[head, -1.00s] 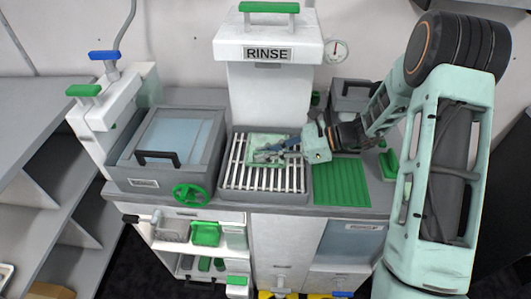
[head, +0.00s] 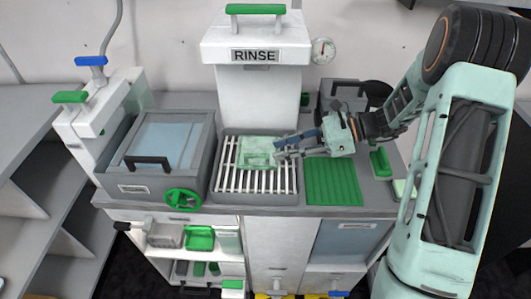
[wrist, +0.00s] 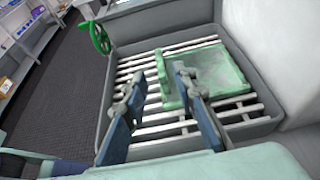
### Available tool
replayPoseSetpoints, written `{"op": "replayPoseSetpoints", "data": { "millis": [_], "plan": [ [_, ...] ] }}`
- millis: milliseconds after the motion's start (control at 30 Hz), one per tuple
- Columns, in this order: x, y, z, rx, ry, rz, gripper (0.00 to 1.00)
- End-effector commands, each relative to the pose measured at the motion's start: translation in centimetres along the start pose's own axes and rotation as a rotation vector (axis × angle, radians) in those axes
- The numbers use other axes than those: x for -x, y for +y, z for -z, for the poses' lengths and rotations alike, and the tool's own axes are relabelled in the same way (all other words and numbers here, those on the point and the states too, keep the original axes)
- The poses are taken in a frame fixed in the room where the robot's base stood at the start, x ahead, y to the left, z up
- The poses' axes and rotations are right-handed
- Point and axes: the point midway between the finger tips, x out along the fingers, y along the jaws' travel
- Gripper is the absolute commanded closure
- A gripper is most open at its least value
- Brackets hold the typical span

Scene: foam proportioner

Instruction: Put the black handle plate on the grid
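My gripper (head: 280,150) is open and empty at the right edge of a pale green plate (head: 250,158). This plate has a green handle and lies on the white-barred grid (head: 228,181). In the wrist view the two fingers of my gripper (wrist: 156,82) stand apart, with the green handle (wrist: 166,84) between or just beyond them; contact is not clear. No loose plate with a black handle is clearly seen. Black handles show on the glazed lid (head: 165,138) of the left basin and on a grey box (head: 342,100) at the back right, partly hidden by my arm.
The white RINSE column (head: 255,95) stands behind the grid. A green ribbed mat (head: 333,182) lies right of it and a green valve wheel (head: 183,201) is at front left. Shelves below hold small containers (head: 200,238). A gauge (head: 323,50) is on the wall.

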Motion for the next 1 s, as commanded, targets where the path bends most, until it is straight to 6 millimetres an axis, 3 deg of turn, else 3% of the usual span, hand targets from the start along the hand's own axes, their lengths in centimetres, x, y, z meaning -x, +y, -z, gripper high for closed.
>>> {"op": "replayPoseSetpoints", "data": {
  "millis": [100, 300, 833, 1000],
  "plan": [
    [2.1, -0.1, 0.1, -0.001, 0.001, 0.003, 0.74],
    [3.9, 0.0, 0.0, 0.0, 0.001, 0.001, 0.74],
    [4.0, 0.1, -0.1, 0.003, 0.002, -0.002, 0.74],
    [3.9, 0.9, -2.1, 0.093, 0.05, -0.027, 0.74]
  ]
}}
